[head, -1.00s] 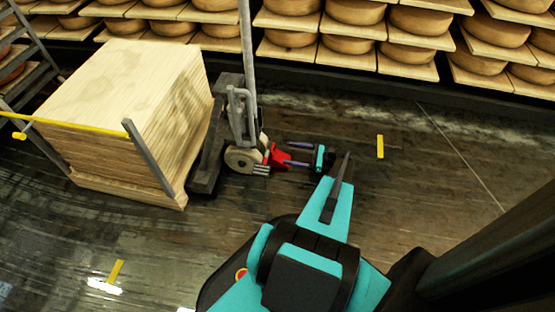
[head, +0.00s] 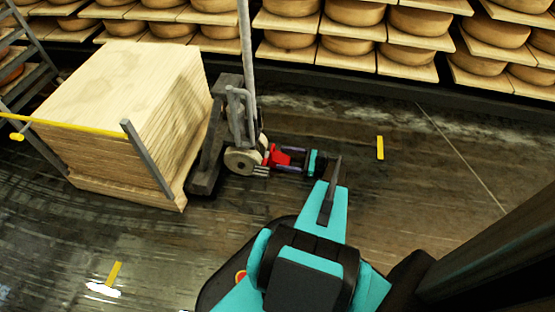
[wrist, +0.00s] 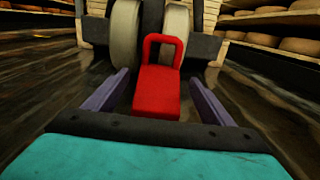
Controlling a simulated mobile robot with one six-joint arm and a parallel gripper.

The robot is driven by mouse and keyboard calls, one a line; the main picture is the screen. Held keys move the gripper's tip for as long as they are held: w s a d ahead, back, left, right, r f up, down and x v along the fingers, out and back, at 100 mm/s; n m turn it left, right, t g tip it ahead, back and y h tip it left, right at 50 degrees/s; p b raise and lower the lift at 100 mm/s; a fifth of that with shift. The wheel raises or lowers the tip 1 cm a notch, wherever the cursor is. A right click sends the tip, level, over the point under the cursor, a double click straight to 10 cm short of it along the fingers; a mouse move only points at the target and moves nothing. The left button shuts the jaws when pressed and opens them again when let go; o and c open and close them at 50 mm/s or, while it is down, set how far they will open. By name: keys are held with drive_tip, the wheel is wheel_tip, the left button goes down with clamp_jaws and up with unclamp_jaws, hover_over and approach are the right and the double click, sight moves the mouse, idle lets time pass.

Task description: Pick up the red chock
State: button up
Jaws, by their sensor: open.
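The red chock (head: 279,157) lies on the floor against the pale wheel (head: 241,160) of the cart. In the wrist view the red chock (wrist: 157,93) has a sloped block and an upright loop handle at its far end, in front of two pale wheels (wrist: 125,35). My gripper (head: 290,158) is low over the floor and open. In the wrist view its two purple fingers (wrist: 157,88) lie on either side of the block, with a gap visible at each side. The handle stands beyond or near the fingertips.
A cart with a pole (head: 247,60) carries a tall stack of pale boards (head: 120,90) left of the chock. Shelves with cheese wheels (head: 355,12) line the back. Yellow floor marks (head: 380,147) lie on the dark floor, which is clear to the right.

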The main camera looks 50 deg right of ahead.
sight(279, 157)
drive_tip(key=shift+b+x, duration=0.7)
drive_tip(key=shift+x, duration=1.5)
drive_tip(key=c, duration=1.4)
